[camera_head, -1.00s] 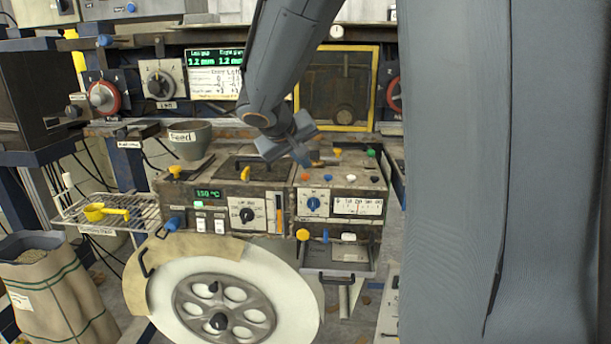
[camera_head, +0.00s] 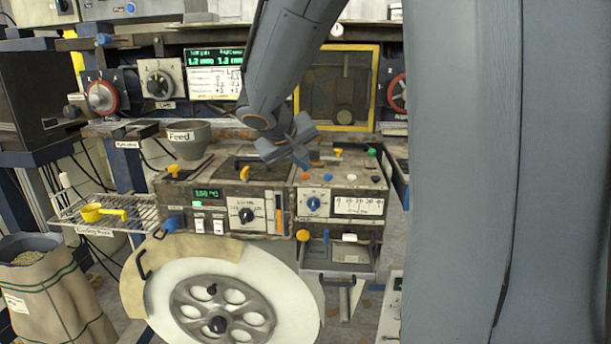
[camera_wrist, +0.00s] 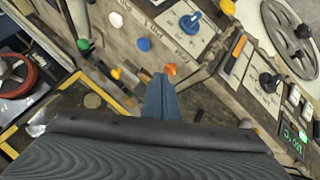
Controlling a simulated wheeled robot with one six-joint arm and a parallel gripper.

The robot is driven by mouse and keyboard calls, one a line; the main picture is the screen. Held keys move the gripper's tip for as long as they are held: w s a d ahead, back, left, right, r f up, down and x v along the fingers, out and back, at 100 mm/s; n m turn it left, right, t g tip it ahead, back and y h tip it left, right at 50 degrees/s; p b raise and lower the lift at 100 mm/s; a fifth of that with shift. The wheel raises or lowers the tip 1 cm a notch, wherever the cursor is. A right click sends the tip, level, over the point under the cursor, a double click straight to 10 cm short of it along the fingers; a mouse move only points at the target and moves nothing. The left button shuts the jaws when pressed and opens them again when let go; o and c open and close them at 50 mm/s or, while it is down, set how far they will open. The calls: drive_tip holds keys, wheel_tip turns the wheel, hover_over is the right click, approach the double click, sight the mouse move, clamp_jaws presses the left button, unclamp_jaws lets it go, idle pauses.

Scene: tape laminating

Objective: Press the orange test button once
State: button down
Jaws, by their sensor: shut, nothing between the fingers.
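The orange button (camera_head: 306,177) is the leftmost of a row of small coloured buttons on the machine's panel, above the blue dial. My gripper (camera_head: 302,163) is shut and empty, its fingertips pointing down just above this button in the head view. In the wrist view the shut fingers (camera_wrist: 160,78) end right beside the orange button (camera_wrist: 171,69). I cannot tell whether they touch it. The button's label is not readable.
A blue button (camera_wrist: 143,44) and a white button (camera_wrist: 116,19) continue the row. A yellow knob (camera_head: 337,153) and a green knob (camera_head: 371,152) stand behind. A larger yellow-orange button (camera_head: 303,235) sits lower on the front. A feed bowl (camera_head: 189,140) stands left.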

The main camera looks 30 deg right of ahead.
drive_tip(key=shift+f+b, duration=0.55)
drive_tip(key=shift+b, duration=0.15)
idle(0.5)
drive_tip(key=shift+r, duration=0.15)
idle(0.3)
drive_tip(key=shift+r+p, duration=0.5)
drive_tip(key=shift+r, duration=0.35)
wheel_tip(320, 180, up, 5)
drive_tip(key=p, duration=0.3)
idle(0.8)
drive_tip(key=s+a+f+g+y, duration=0.2)
drive_tip(key=s+a+f+y, duration=0.1)
drive_tip(key=s+a+f, duration=0.5)
drive_tip(key=s+a+f+n+g+y, duration=0.1)
drive_tip(key=s+a+f+y, duration=0.3)
drive_tip(key=s+a+f, duration=0.4)
drive_tip(key=s+f+g, duration=0.1)
drive_tip(key=s+f, duration=0.5)
drive_tip(key=shift+g, duration=0.3)
